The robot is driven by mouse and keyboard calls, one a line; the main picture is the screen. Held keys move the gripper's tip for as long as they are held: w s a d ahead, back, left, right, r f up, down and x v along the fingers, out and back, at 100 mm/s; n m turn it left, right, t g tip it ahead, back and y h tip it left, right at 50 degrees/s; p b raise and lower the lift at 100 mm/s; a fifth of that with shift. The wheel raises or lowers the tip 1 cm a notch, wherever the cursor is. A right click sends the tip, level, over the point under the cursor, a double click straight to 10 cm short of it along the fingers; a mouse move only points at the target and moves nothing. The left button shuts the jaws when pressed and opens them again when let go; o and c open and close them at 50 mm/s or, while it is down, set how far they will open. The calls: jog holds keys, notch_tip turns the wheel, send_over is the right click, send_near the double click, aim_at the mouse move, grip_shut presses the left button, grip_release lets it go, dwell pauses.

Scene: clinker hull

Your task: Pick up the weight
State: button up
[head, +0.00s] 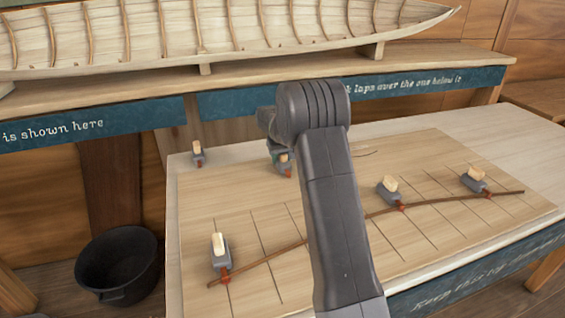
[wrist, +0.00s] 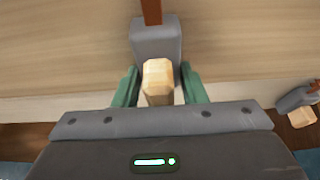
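The weight (wrist: 157,38) is a grey block with a pale wooden grip (wrist: 159,76) and a reddish-brown tip. In the wrist view it sits straight ahead, with its grip between the two green fingers of my gripper (wrist: 158,90). The fingers are open, with a gap on each side of the grip. In the head view this weight (head: 285,170) shows near the board's far edge, partly hidden by my arm and gripper (head: 278,152). I cannot tell how high the fingers are above it.
Another weight (head: 198,155) stands to the left, also in the wrist view (wrist: 296,98). Several more weights sit along a thin curved batten (head: 445,199) on the lined board (head: 345,175). A dark bucket (head: 118,262) is on the floor at left. A hull model (head: 215,30) rests on the shelf behind.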

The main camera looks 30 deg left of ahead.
jog(key=shift+r, duration=0.1)
grip_shut()
jog(key=shift+r, duration=0.1)
notch_tip(320, 180, up, 9)
jog(key=shift+b, duration=0.6)
jog(key=shift+r, duration=0.4)
